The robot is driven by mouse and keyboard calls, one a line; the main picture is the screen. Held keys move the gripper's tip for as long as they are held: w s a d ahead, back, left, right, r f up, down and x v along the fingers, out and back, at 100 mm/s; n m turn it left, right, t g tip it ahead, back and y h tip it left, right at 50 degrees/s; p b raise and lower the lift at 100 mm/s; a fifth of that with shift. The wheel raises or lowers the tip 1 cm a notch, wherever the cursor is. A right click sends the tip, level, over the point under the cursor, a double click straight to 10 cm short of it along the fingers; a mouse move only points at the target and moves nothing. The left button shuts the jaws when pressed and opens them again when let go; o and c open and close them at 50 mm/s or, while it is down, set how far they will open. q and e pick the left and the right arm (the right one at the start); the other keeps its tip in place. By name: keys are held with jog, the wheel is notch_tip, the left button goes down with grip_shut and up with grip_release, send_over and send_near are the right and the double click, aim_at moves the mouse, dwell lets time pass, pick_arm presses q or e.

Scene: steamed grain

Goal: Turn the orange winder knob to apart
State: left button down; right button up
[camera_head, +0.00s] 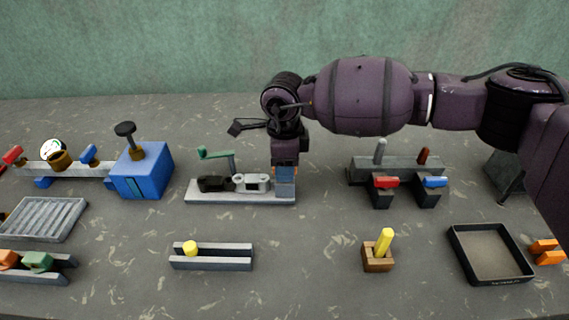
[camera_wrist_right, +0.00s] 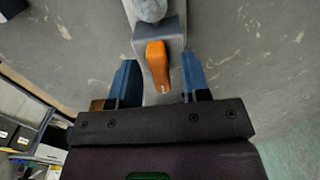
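The orange winder knob (camera_wrist_right: 156,62) is a small elongated handle on a grey mount, seen in the right wrist view. My right gripper (camera_wrist_right: 160,72) is open, with one blue finger on each side of the knob and a visible gap on both sides. In the head view the right gripper (camera_head: 285,186) points down at the right end of a grey-based winder device (camera_head: 232,196) with a green crank (camera_head: 214,154). The knob is largely hidden behind the gripper there. My left gripper is not in view.
A blue box with a black knob (camera_head: 140,172) stands left of the winder. A grey rail with a yellow peg (camera_head: 215,263) lies in front. To the right are a lever fixture (camera_head: 395,165), a wooden block with a yellow stick (camera_head: 377,262) and a black tray (camera_head: 455,250).

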jog(key=shift+r, duration=0.1)
notch_tip(320, 180, up, 11)
jog(key=p, duration=0.1)
jog(key=shift+f, duration=0.2)
dwell(0.4)
